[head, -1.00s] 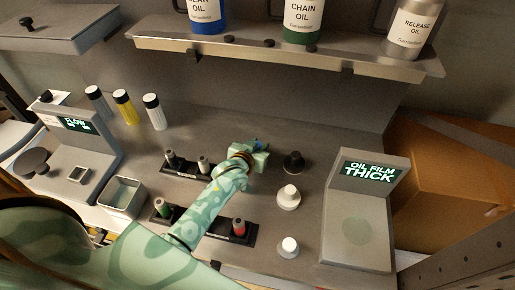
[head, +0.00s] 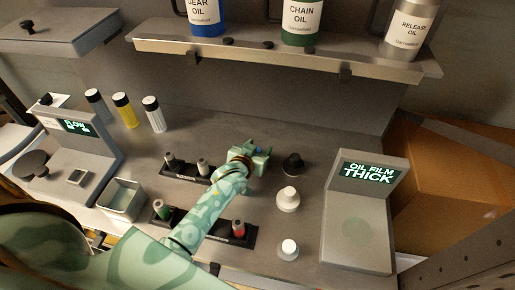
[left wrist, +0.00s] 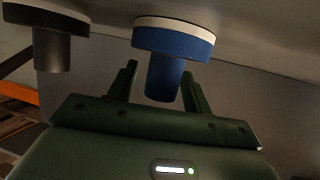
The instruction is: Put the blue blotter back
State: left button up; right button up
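The blue blotter (left wrist: 172,42), a blue handle on a wide disk with a white pad, shows in the left wrist view. Its pad faces the grey surface. In the head view my gripper mostly hides it. My left gripper (head: 264,158) is over the bench, just left of the black blotter (head: 292,164). In the left wrist view its two fingers (left wrist: 160,88) stand apart on either side of the blue handle, with a gap visible on the left side. My right gripper is not in view.
Two white blotters (head: 288,199) (head: 288,249) stand in front of the black one. Dark racks (head: 187,169) (head: 230,235) hold small vials. The display reading "OIL FILM THICK" (head: 368,174) stands at right; a metal bin (head: 122,197) is at left. An oil shelf (head: 290,56) hangs above.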

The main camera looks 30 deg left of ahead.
pick_arm(q)
jog(key=shift+s+d+f, duration=0.15)
jog(key=shift+s+f, duration=0.2)
jog(key=shift+f, duration=0.35)
jog(key=shift+w+r+p, duration=0.2)
jog(key=shift+r+p, duration=0.2)
jog(key=shift+r, duration=0.25)
jog(key=p+v, duration=0.3)
jog(key=v, duration=0.9)
jog(key=shift+w+r, duration=0.15)
jog(key=shift+r, duration=0.1)
